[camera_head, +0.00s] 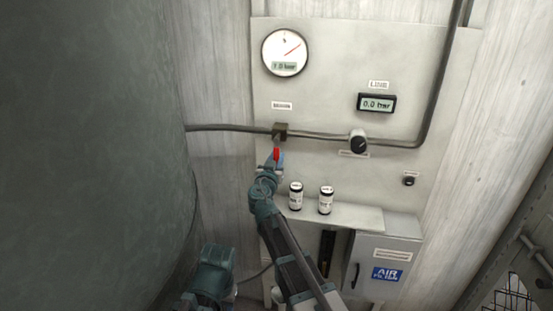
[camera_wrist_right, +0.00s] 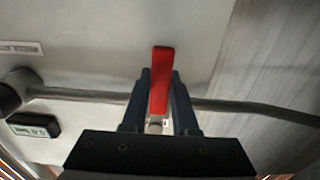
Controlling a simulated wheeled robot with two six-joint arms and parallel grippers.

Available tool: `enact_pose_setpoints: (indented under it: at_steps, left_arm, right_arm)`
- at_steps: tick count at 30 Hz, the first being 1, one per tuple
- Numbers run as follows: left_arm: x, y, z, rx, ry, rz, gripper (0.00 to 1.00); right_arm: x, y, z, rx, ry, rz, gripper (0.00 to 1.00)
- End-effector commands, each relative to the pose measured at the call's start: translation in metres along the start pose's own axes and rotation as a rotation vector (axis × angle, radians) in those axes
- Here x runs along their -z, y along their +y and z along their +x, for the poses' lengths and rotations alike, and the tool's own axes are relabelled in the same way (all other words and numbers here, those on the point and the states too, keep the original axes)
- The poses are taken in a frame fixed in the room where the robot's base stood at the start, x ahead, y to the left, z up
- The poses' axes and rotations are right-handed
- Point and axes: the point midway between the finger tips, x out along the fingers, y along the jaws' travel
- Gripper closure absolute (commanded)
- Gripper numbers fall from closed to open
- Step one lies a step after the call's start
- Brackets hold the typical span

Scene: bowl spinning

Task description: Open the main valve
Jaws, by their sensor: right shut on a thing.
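The main valve's red lever (camera_head: 276,153) hangs below the dark valve body (camera_head: 280,131) on the horizontal pipe. It stands across the pipe's line. My right gripper (camera_head: 277,161) reaches up from below and is shut on the red lever. In the right wrist view the lever (camera_wrist_right: 161,82) stands between the two dark fingers, its rounded end past the fingertips, with the pipe (camera_wrist_right: 90,95) crossing behind. The gripper covers part of the lever. The round gauge (camera_head: 285,52) seems to read 7.0 bar. The line display (camera_head: 376,103) reads 0.0 bar. My left gripper is not seen.
A black-and-silver knob (camera_head: 358,142) sits on the pipe to the right. Two small cans (camera_head: 296,196) (camera_head: 326,200) stand on a shelf (camera_head: 350,217) close to my right wrist. A grey box marked AIR (camera_head: 385,262) is below. A large dark tank (camera_head: 90,130) fills the left.

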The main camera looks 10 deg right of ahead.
Motion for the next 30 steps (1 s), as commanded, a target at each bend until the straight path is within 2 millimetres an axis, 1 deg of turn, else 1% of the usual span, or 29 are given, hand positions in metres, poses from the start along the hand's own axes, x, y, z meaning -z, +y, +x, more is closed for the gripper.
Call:
enact_pose_setpoints:
  at_steps: [8,14,20,30]
  left_arm:
    - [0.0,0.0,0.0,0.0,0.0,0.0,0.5]
    - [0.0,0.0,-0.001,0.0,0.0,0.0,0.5]
    - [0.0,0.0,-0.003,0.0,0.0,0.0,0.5]
    - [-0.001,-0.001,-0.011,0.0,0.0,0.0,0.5]
  right_arm:
    - [0.0,0.0,0.0,0.001,0.0,-0.002,1.0]
    - [0.001,0.004,0.0,0.0,-0.001,-0.049,1.0]
    - [0.002,0.013,-0.001,-0.001,-0.002,-0.178,1.0]
    - [0.011,0.033,-0.001,-0.001,-0.001,-0.497,1.0]
